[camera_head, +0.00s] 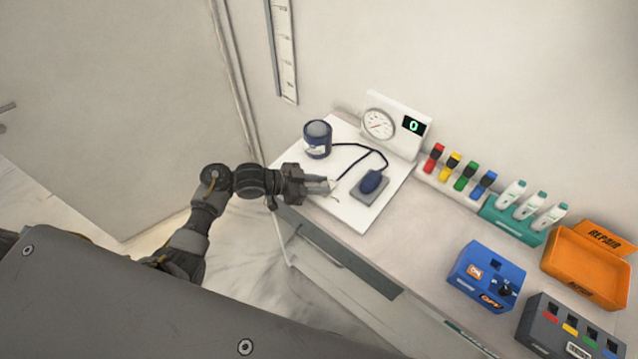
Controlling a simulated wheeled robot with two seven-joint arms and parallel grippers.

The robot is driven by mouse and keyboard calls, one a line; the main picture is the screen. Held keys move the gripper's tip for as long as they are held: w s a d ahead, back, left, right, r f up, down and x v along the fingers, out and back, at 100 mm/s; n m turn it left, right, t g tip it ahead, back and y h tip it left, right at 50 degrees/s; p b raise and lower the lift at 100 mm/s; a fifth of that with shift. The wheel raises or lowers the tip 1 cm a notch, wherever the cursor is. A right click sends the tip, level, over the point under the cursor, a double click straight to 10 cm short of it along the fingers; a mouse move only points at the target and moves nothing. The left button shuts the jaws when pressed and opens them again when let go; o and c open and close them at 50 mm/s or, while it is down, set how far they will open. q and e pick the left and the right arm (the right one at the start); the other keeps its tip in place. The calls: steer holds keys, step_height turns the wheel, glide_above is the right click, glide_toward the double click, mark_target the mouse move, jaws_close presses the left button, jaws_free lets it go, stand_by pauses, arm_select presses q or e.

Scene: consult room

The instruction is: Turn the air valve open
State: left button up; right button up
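A blood-pressure set stands on a white board (350,218) at the counter's left end. It has a dark blue cuff (317,146), a panel with a dial gauge (379,124) and a green "0" display (414,125), and a dark blue bulb (372,181) on a grey pad (366,195). Dark tubes join these parts. My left gripper (328,184) reaches in from the left, low over the board, left of the bulb and apart from it. Its fingers look close together. The air valve is not clearly made out; the fingertips may hide it. My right gripper is out of view.
Along the wall stand a rack of coloured markers (450,188), a teal holder with white bottles (513,228) and an orange repair bin (585,280). Nearer are a blue on/off box (473,284) and a grey box (548,327). The counter (420,235) between is clear.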

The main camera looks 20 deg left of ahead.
arm_select(q)
jaws_close()
steer(key=shift+w+f+m+g+b, duration=0.15)
steer(key=shift+m+g+b, duration=0.15)
steer(key=shift+b, duration=0.15)
steer(key=shift+a+m+g+h+b, duration=0.15)
steer(key=shift+m+g+h+b, duration=0.15)
steer(key=shift+m+g, duration=0.15)
steer(key=o, duration=0.5)
jaws_free()
